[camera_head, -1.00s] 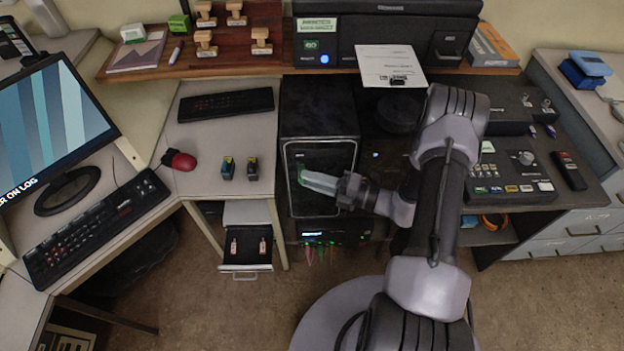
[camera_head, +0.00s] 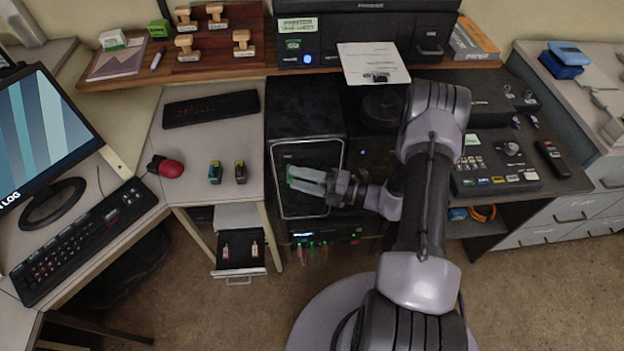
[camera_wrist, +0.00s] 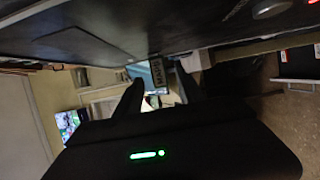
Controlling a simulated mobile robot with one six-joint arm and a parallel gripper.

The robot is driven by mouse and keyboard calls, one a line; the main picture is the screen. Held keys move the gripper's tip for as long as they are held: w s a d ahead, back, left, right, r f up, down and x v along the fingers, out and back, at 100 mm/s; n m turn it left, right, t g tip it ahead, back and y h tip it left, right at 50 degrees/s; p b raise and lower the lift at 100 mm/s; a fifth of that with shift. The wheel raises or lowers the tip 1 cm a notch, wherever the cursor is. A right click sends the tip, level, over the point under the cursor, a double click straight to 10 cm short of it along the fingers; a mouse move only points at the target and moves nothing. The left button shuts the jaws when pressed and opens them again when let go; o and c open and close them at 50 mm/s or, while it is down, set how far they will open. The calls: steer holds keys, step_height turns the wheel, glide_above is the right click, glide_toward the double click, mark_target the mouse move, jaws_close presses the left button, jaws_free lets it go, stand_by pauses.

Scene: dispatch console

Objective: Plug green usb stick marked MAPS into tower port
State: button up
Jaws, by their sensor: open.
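The black tower (camera_head: 306,122) stands under the desk shelf, its framed front facing me. My gripper (camera_head: 292,179) is at that front, reaching left across it, with its two pale fingers apart. The green USB stick (camera_head: 291,171) shows as a small green bit at the fingertips. The connector end and the port are hidden, so I cannot tell how deep the stick sits.
Below my gripper is a lit unit (camera_head: 325,236) with several coloured plugs. A control panel (camera_head: 497,163) is at the right.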

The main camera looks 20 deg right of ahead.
steer(key=p+v, duration=0.3)
steer(key=v, duration=1.4)
steer(key=shift+s+d, duration=0.2)
steer(key=a+r+n+g+h, duration=0.1)
steer(key=a+r+n+g, duration=0.45)
steer(key=r+n, duration=0.3)
steer(key=a+r+n+g+h, duration=0.2)
steer(key=a+r+n+g, duration=0.35)
steer(key=r+n, duration=0.35)
steer(key=s+a+r+n+t+h, duration=0.2)
steer(key=s+a+r+n+h, duration=0.2)
steer(key=r+n, duration=0.3)
steer(key=s+a+r+n+t+h, duration=0.3)
steer(key=r+n, duration=0.4)
steer(key=n, duration=0.8)
steer(key=s+a+h, duration=0.1)
steer(key=s+a, duration=0.1)
steer(key=shift+s+a+h, duration=0.35)
steer(key=shift+a+h, duration=0.05)
